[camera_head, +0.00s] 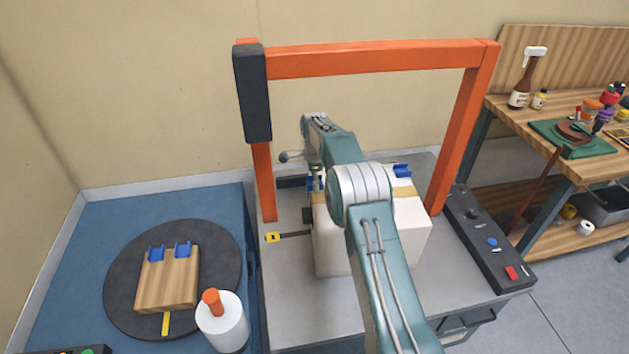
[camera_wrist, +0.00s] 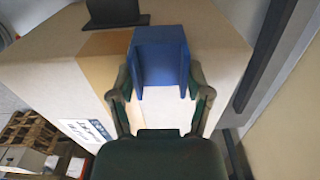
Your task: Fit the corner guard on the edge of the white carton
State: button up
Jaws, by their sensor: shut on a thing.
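The white carton (camera_head: 330,250) stands on the grey bench under the orange frame, partly hidden by my arm. It fills much of the wrist view (camera_wrist: 55,60), with a tan tape strip across it. My gripper (camera_wrist: 160,82) is shut on a blue corner guard (camera_wrist: 162,58), with one finger on each side. The guard is at the carton's edge beside the tape; I cannot tell if it is fully seated. In the head view this guard (camera_head: 314,183) shows small at the carton's left side. Another blue guard (camera_head: 403,170) is on the carton's right top edge.
The orange frame (camera_head: 370,60) arches over the bench. Two blue guards (camera_head: 156,253) (camera_head: 183,250) sit on a wooden block (camera_head: 165,285) on a black round plate (camera_head: 118,300). A white bottle (camera_head: 222,325) stands beside it. A control panel (camera_head: 490,245) lies at right.

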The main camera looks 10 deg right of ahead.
jog(key=shift+d, duration=0.35)
dwell(0.5)
jog(key=o, duration=1)
jog(key=shift+c, duration=0.2)
notch_tip(320, 180, up, 7)
jog(key=shift+r, duration=0.2)
jog(key=shift+s, duration=0.1)
